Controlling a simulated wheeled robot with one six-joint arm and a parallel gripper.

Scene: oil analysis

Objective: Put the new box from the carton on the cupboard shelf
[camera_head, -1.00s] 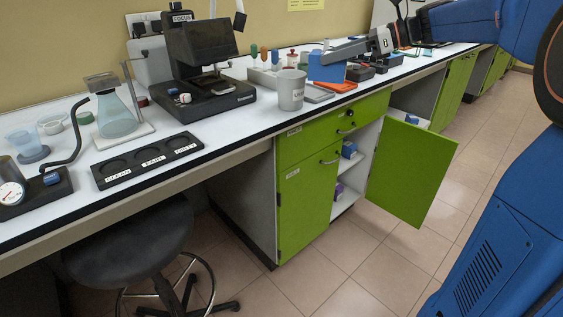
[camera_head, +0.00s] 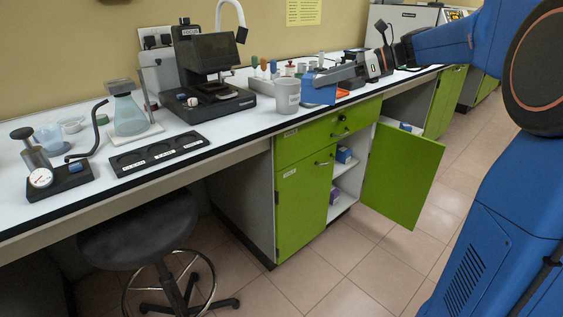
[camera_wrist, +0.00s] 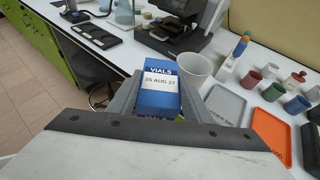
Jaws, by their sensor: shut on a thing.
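My gripper (camera_head: 328,78) is shut on a blue box (camera_head: 318,94) above the bench, near the grey cup. The green cupboard's right door (camera_head: 402,175) stands open. Inside, a blue box (camera_head: 344,154) is on the upper shelf (camera_head: 348,166) and a purple box (camera_head: 335,194) is lower down. Another blue and white item (camera_head: 405,127) shows beyond the open door, partly hidden. I cannot pick out the carton for sure.
The grey cup (camera_head: 287,95) stands near the bench edge by the held box. A stool (camera_head: 140,228) stands left of the cupboard. The floor before the open door is clear.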

